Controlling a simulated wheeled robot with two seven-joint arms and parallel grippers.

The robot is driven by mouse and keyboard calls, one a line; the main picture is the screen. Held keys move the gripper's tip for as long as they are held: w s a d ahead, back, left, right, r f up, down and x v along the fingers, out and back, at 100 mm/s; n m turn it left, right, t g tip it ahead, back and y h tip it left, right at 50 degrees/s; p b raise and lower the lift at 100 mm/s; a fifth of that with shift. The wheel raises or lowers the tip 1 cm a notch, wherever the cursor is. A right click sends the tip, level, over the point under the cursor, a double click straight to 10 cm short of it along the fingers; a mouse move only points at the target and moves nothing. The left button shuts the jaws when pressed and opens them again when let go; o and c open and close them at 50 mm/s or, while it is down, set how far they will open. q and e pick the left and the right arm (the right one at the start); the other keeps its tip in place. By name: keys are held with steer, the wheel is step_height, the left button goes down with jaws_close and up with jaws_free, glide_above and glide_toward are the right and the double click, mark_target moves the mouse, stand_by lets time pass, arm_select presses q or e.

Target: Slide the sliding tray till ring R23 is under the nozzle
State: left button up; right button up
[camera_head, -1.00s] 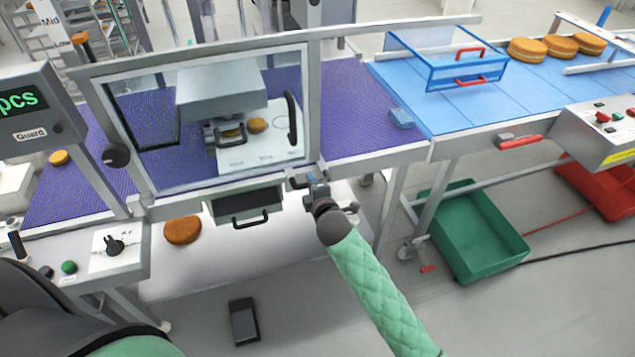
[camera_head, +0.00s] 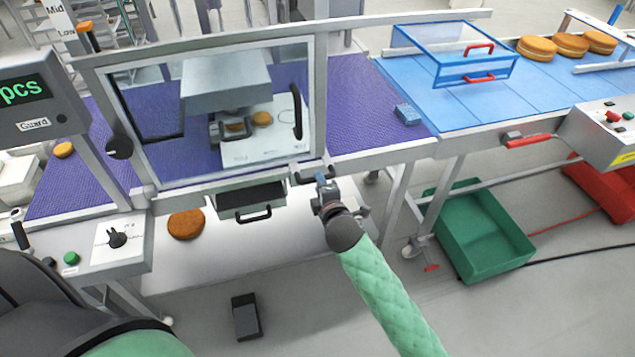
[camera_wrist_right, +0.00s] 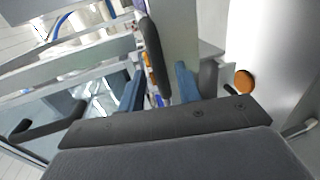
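A pale flat plate (camera_head: 262,150), apparently the sliding tray, shows through the clear guard window. Its printed labels are too small to read, so I cannot pick out ring R23. Two brown rounds lie at it, one (camera_head: 262,118) in the open and one (camera_head: 236,129) partly behind a small dark fitting below the grey box-shaped head (camera_head: 228,82). The nozzle tip cannot be made out. My right gripper (camera_head: 322,182) is just below the guard's lower right corner. In the right wrist view its two blue fingers (camera_wrist_right: 158,86) stand apart with a dark bar handle (camera_wrist_right: 152,45) between or just beyond them. My left gripper is out of view.
A dark drawer (camera_head: 250,197) with a black handle hangs below the guard. A brown round (camera_head: 186,223) lies on the white shelf to its left. A blue clear-sided cover (camera_head: 455,58) stands over the blue belt. A green crate (camera_head: 480,235) is on the floor at right.

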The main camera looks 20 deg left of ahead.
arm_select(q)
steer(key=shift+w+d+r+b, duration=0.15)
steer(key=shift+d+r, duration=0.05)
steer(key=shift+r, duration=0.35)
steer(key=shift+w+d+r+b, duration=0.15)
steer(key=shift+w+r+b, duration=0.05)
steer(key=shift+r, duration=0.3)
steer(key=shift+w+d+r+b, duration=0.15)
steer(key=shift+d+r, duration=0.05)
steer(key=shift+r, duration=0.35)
arm_select(e)
steer(key=shift+v, duration=2.25)
